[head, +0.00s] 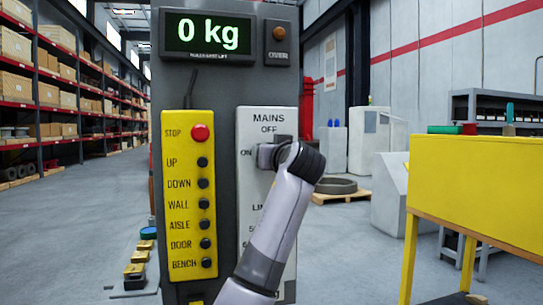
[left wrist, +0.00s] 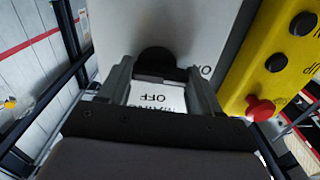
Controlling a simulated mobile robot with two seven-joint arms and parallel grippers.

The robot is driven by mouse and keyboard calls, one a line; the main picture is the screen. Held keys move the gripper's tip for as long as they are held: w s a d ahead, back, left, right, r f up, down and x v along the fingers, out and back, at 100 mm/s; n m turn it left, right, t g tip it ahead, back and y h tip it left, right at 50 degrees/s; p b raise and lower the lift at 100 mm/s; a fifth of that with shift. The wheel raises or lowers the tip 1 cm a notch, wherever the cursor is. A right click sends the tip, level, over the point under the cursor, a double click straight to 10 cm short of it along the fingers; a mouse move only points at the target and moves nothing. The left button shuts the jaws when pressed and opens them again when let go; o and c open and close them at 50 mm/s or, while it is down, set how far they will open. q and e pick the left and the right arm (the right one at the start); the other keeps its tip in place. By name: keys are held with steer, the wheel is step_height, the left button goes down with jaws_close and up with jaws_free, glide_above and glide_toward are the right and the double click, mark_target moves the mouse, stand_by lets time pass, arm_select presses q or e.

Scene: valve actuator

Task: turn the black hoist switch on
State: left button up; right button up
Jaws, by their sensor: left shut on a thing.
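The white mains panel (head: 252,122) stands on the grey column, with OFF printed at the top and ON at the left. My left gripper (head: 267,156) is at this panel, just right of the ON label, and hides most of the black switch in the head view. In the left wrist view the black switch (left wrist: 156,62) shows between the tips of the two fingers of my left gripper (left wrist: 160,82), which is shut on it. The switch's exact angle is hard to tell. My right gripper is not in view.
A yellow button panel (head: 180,215) with a red stop button (head: 200,133) is left of the mains panel. A display (head: 209,35) above reads 0 kg. A yellow bench (head: 480,195) stands at the right. Shelving (head: 60,90) is far left.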

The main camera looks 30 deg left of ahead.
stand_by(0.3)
arm_select(q)
steer(key=o, duration=1.1)
steer(key=shift+c, duration=0.2)
steer(key=b+v, duration=0.1)
steer(key=v, duration=0.6)
steer(key=shift+s, duration=0.1)
